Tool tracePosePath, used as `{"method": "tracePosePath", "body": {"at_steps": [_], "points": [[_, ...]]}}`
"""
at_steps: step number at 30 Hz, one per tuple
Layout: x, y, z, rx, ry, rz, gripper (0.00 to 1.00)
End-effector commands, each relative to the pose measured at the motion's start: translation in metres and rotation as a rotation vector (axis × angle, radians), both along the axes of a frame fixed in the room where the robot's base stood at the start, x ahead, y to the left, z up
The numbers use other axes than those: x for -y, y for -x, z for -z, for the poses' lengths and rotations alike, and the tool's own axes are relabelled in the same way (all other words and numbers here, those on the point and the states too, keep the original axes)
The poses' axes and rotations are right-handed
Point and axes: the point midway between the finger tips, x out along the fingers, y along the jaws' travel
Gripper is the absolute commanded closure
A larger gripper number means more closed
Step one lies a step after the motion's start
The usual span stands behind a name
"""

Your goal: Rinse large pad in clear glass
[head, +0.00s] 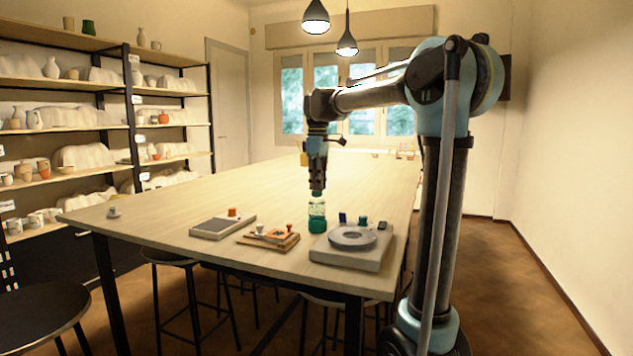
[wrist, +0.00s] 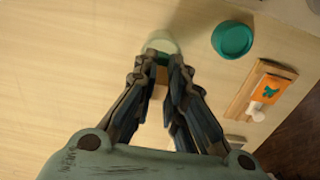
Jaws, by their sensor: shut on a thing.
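My gripper (head: 317,190) points straight down over the table, directly above a clear glass (head: 317,208) with a pale green tint. In the wrist view its fingers (wrist: 161,75) are closed around a small orange-brown piece (wrist: 162,74), and the pale rim of the glass (wrist: 163,44) shows just beyond the fingertips. The fingers hide most of the held thing, so I cannot tell whether it is the large pad or how deep it reaches. A teal cup (head: 318,226) stands in front of the glass; it also shows in the wrist view (wrist: 233,39).
A wooden board (head: 250,239) with an orange pad and small knobbed pieces lies left of the teal cup. A grey tray (head: 222,228) is farther left. A pale slab (head: 345,259) with a grey disc is at the right. The far table is mostly clear.

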Motion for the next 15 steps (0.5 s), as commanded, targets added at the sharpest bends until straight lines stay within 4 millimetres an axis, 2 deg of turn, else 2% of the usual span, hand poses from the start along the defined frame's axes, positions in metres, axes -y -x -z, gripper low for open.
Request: {"method": "tracePosePath", "body": {"at_steps": [15], "points": [[0.0003,0.001,0.0083,0.0,0.0,0.0,1.0]]}}
